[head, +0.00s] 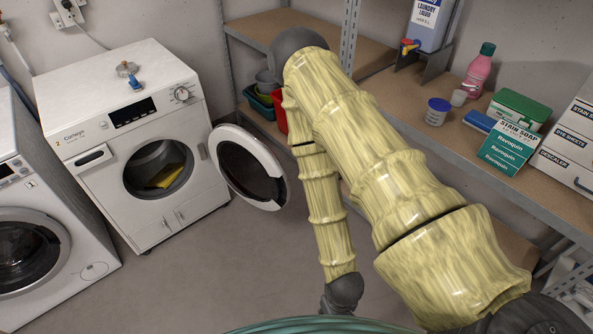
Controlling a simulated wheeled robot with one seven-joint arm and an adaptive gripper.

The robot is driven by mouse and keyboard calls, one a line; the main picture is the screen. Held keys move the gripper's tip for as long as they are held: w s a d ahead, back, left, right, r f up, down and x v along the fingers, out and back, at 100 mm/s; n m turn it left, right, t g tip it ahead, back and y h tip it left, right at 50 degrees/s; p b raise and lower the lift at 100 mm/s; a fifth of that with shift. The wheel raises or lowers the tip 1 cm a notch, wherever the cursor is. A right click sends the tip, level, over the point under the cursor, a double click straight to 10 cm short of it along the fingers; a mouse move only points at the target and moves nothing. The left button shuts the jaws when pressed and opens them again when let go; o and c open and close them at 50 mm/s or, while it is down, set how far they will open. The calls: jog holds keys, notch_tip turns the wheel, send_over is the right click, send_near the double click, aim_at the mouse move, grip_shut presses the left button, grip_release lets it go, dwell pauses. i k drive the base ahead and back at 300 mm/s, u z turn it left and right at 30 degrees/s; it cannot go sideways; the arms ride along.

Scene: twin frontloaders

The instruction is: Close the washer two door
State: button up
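Washer two (110,165) is the white front loader at the left, marked with a 2 on its panel. Its round door (232,145) stands wide open, swung out to the right on hinges at the right of the opening. A dark wrist joint shows near the bottom; the gripper itself is not visible.
Washer one (40,225), its door shut, stands at the far left. Metal shelving (400,84) with bottles, boxes and tubs runs along the back and right. A red container (280,112) is behind the door. Grey floor (215,275) in front of washer two is clear.

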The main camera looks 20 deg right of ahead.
aim_at(252, 169)
jog(key=z, duration=0.9)
jog(key=i, duration=1.55)
jog(key=u, duration=0.95)
jog(key=k, duration=1)
jog(key=u, duration=0.65)
jog(key=i, duration=0.8)
jog(key=z, duration=0.8)
